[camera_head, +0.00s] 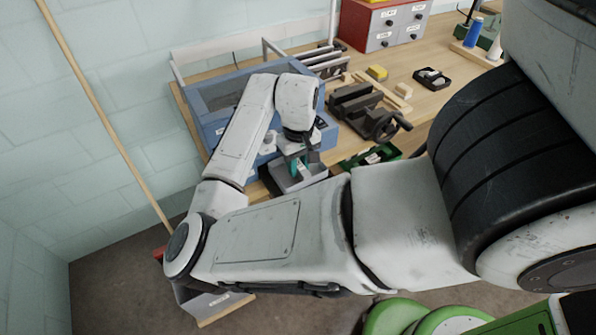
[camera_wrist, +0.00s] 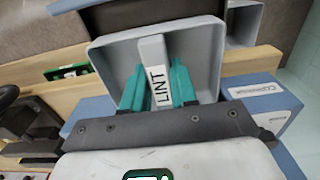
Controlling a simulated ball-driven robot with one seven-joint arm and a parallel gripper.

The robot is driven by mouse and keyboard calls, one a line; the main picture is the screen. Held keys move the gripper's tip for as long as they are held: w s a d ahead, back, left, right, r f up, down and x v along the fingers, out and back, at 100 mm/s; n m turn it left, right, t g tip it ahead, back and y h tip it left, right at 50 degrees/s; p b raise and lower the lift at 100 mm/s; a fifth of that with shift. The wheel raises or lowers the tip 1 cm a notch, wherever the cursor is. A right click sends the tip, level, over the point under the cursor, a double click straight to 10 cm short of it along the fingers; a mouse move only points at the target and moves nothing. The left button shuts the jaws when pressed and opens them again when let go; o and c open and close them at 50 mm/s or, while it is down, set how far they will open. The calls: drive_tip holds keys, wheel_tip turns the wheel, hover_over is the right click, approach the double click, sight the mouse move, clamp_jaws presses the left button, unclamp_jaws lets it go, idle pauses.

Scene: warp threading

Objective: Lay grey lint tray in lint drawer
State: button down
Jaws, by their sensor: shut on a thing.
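The grey lint tray (camera_wrist: 207,62) is a shallow square pan with a central bar marked LINT. My gripper (camera_wrist: 158,70) has teal fingers on both sides of that bar and is shut on it. In the head view my gripper (camera_head: 295,163) holds the tray (camera_head: 312,177) at the front edge of the bench, beside the blue machine (camera_head: 205,112). In the wrist view a grey-blue open-topped box (camera_wrist: 243,24) shows partly behind the tray. I cannot tell whether it is the lint drawer; my arm hides much of the machine's front.
The wooden bench (camera_head: 432,98) holds a dark vise (camera_head: 362,108), a green bin (camera_head: 370,156), a small black tray (camera_head: 432,78) and a red-and-grey drawer cabinet (camera_head: 385,24). A long wooden pole (camera_head: 105,115) leans at the left wall. A grey labelled box (camera_head: 212,303) is low at the lower left.

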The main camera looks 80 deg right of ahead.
sight(298, 173)
drive_tip(key=shift+f+p, duration=0.35)
drive_tip(key=shift+f, duration=1.25)
drive_tip(key=c, duration=0.9)
unclamp_jaws()
drive_tip(key=shift+f, duration=0.1)
wheel_tip(298, 173, up, 12)
drive_tip(key=shift+r+b, duration=0.15)
drive_tip(key=shift+b, duration=0.2)
